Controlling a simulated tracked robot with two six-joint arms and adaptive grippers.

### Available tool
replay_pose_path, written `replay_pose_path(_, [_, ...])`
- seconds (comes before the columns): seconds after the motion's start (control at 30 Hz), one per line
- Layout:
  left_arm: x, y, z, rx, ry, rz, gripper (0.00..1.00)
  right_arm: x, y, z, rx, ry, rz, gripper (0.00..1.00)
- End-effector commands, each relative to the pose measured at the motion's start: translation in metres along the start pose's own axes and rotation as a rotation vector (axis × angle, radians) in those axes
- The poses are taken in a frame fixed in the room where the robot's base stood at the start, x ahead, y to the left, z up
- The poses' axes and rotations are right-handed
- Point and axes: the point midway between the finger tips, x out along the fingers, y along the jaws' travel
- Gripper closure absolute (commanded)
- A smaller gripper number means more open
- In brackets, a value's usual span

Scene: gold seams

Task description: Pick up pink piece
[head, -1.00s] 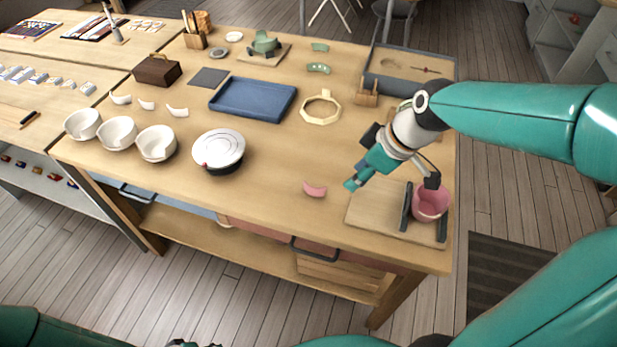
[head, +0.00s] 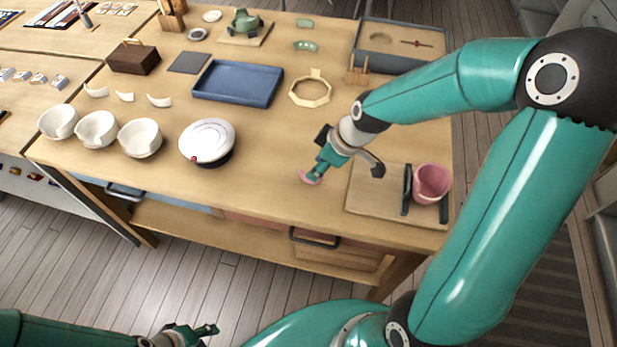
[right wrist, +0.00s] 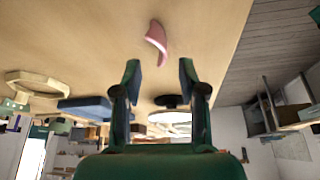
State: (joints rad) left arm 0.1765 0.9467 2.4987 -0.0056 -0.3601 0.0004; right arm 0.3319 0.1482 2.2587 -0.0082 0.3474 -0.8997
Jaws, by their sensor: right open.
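The pink piece (head: 304,178) is a small curved shard lying on the wooden table, left of the wooden board. My right gripper (head: 314,173) is over it in the head view and partly hides it. In the right wrist view the pink piece (right wrist: 157,40) lies just beyond the tips of the open right gripper (right wrist: 160,75), with nothing between the fingers. A pink cup (head: 432,182) stands on the board (head: 375,190) by two dark uprights. My left gripper (head: 200,334) is low at the bottom edge, away from the table; its opening is unclear.
A round white-topped turntable (head: 207,139) and several white bowls (head: 97,130) stand to the left. A blue tray (head: 238,84) and a cream ring (head: 310,90) lie behind. The table around the pink piece is clear; its front edge is close.

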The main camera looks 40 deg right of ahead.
Motion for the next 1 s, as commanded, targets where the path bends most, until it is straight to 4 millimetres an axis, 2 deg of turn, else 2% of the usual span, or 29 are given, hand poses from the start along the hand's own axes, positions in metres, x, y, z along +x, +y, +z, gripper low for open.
replay_pose_path(0.17, [-0.002, 0.001, 0.0, 0.0, 0.0, 0.0, 0.6, 0.009, -0.001, 0.001, 0.001, -0.002, -0.001, 0.58])
replay_pose_path(0.5, [-0.01, 0.004, 0.0, 0.0, 0.0, 0.0, 0.6, 0.05, -0.004, 0.002, 0.001, -0.003, -0.002, 0.58])
replay_pose_path(0.8, [-0.01, 0.004, 0.0, 0.0, 0.0, 0.0, 0.6, 0.055, -0.003, 0.002, 0.002, 0.0, 0.001, 0.58])
replay_pose_path(0.83, [-0.01, 0.004, 0.0, 0.0, 0.0, 0.0, 0.6, 0.055, -0.003, 0.002, 0.002, 0.0, 0.001, 0.6])
replay_pose_path(1.0, [-0.01, 0.004, 0.0, 0.0, 0.0, 0.0, 0.6, 0.055, -0.003, 0.002, 0.002, 0.0, 0.001, 0.88])
